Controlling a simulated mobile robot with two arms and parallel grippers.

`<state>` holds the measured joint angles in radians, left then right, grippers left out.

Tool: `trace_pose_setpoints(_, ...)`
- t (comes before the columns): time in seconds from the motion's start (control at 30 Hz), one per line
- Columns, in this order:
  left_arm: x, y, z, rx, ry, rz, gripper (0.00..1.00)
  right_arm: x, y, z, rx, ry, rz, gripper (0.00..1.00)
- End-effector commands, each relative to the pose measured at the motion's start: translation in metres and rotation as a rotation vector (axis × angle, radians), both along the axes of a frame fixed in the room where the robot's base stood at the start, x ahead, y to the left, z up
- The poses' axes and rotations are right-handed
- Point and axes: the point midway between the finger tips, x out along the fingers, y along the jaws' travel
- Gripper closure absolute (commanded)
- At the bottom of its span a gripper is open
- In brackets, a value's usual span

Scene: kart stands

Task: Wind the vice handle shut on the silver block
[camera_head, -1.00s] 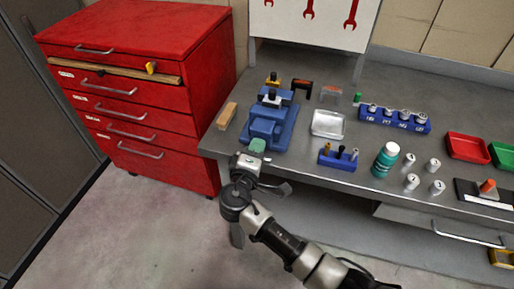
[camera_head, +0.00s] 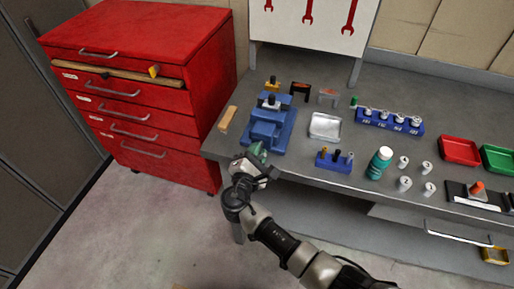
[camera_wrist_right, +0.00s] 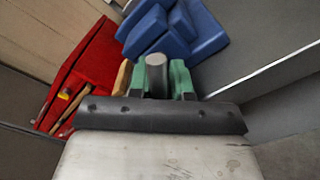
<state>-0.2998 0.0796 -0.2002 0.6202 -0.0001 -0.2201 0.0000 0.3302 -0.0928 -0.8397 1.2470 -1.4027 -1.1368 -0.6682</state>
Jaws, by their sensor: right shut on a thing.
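The blue vice (camera_head: 268,130) stands at the left front edge of the workbench. A small silver block (camera_head: 270,101) with a black piece on top sits at the vice's jaws; any gap there is too small to make out. My right gripper (camera_head: 257,151) is at the vice's front end, just off the bench edge. In the right wrist view its green finger pads (camera_wrist_right: 183,80) are shut on a grey round bar, the vice handle (camera_wrist_right: 156,74), with the blue vice body (camera_wrist_right: 165,28) beyond. My left gripper is not in view.
A wooden block (camera_head: 228,119) lies left of the vice, near the red drawer cabinet (camera_head: 150,95). A silver tray (camera_head: 325,126) and a blue holder (camera_head: 334,161) stand to its right. Bottles, cans and red and green bins fill the bench further right.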

Motion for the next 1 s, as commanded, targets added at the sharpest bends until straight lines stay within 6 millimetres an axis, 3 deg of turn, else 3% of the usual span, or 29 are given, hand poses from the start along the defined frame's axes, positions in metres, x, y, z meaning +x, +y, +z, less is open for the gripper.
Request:
trace_pose_setpoints(0.6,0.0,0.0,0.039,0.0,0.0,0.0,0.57,-0.001,0.0,0.0,-0.537,0.18,0.003,1.0)
trace_pose_setpoints(1.0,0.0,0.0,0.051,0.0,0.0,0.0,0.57,-0.002,0.0,-0.002,-0.738,0.245,0.003,1.0)
